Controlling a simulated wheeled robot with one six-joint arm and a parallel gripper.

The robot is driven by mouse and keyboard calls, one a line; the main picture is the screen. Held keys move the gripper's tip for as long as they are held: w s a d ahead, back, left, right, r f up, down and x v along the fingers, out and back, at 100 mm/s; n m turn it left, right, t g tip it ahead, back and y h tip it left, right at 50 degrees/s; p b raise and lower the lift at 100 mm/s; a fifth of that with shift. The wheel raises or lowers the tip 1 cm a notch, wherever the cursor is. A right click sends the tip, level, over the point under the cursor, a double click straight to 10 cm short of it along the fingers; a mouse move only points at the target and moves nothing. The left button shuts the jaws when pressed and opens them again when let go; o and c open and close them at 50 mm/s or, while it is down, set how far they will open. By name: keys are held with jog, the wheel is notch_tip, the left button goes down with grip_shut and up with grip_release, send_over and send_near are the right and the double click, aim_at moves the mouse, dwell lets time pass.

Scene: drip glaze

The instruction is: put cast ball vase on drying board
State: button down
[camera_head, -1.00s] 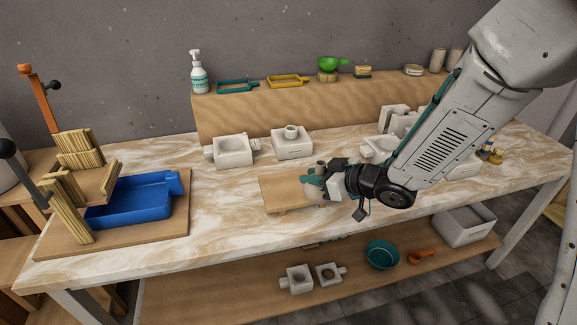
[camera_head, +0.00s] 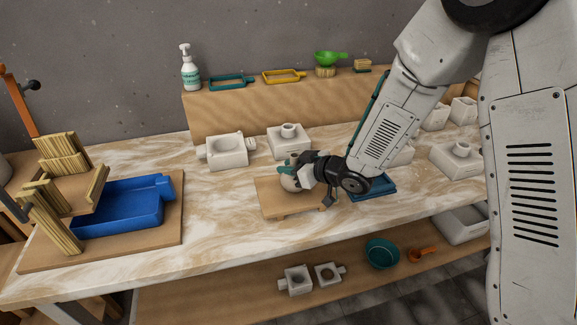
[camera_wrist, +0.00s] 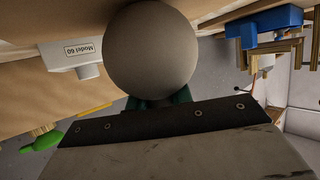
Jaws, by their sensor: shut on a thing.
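The cast ball vase (camera_head: 290,183) is a pale grey ball at the left end of my arm in the head view. It also fills the upper middle of the wrist view (camera_wrist: 150,48). My gripper (camera_head: 296,174) has teal fingers shut on the vase. The drying board (camera_head: 285,209) is a light wooden board on the marble-patterned table. The vase is over the board's upper part; I cannot tell whether it touches the board. My gripper hides part of the vase and the board's right side.
White plaster molds (camera_head: 227,151) stand behind the board. A blue tub (camera_head: 122,205) is at the left, next to wooden slats. A dark blue tray (camera_head: 372,187) lies right of the board, under my arm. The table left of the board is clear.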

jog(key=c, duration=1.3)
grip_release()
jog(key=shift+o, duration=0.2)
